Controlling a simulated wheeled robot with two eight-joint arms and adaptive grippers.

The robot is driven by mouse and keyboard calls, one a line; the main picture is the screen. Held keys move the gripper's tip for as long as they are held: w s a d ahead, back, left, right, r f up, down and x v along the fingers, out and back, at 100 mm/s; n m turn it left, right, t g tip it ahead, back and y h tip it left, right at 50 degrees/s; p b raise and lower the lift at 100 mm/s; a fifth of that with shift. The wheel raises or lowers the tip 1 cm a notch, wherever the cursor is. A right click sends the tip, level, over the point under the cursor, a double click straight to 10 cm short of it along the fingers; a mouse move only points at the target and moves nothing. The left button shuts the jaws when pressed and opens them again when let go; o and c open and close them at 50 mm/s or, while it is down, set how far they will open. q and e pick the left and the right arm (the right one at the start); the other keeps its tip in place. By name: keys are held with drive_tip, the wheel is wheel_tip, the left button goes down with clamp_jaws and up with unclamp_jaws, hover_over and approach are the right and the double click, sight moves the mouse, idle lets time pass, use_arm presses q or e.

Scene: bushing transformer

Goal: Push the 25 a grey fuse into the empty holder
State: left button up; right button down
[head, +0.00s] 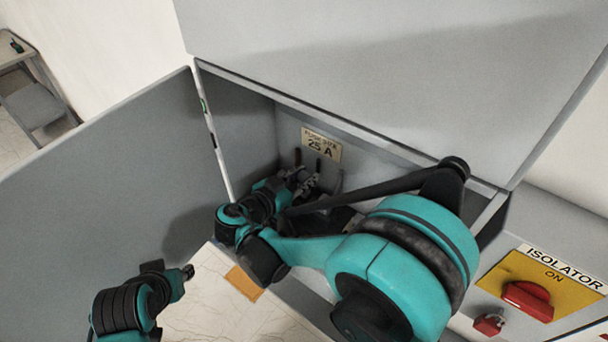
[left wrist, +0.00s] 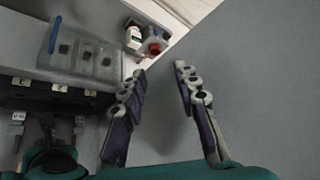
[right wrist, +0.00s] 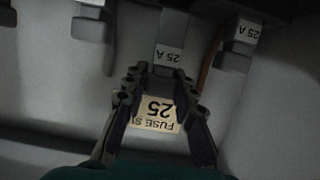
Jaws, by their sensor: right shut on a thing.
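My right gripper (right wrist: 158,80) is shut on a grey fuse (right wrist: 168,55) with a "25 A" label, upside down in the right wrist view. The fuse is in line with the middle of a row of fuse positions; its far end is dark, and I cannot tell how far it sits in a holder. In the head view the right gripper (head: 292,178) is inside the grey cabinet, below the "FUSE SIZE 25 A" plate (head: 321,144). My left gripper (left wrist: 160,75) is open and empty, beside the cabinet door.
Another 25 A fuse (right wrist: 237,42) stands right of the held one, and a further labelled unit (right wrist: 91,22) is on the left. The open cabinet door (head: 110,170) borders the left. A clear tray (left wrist: 82,55) with dark pieces shows in the left wrist view. The isolator switch (head: 528,300) is at lower right.

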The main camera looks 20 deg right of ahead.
drive_tip(key=shift+s+a+f+b, duration=0.1)
drive_tip(key=shift+s+f+b, duration=0.2)
drive_tip(key=shift+f+b, duration=0.25)
drive_tip(key=shift+w+f+b, duration=0.15)
drive_tip(key=shift+f+b, duration=0.6)
drive_tip(key=shift+f, duration=0.1)
drive_tip(key=shift+f+b, duration=0.3)
drive_tip(key=shift+b, duration=0.05)
drive_tip(key=c, duration=1.2)
unclamp_jaws()
drive_tip(key=shift+o, duration=0.2)
drive_tip(key=v, duration=0.7)
drive_tip(key=shift+a, duration=0.1)
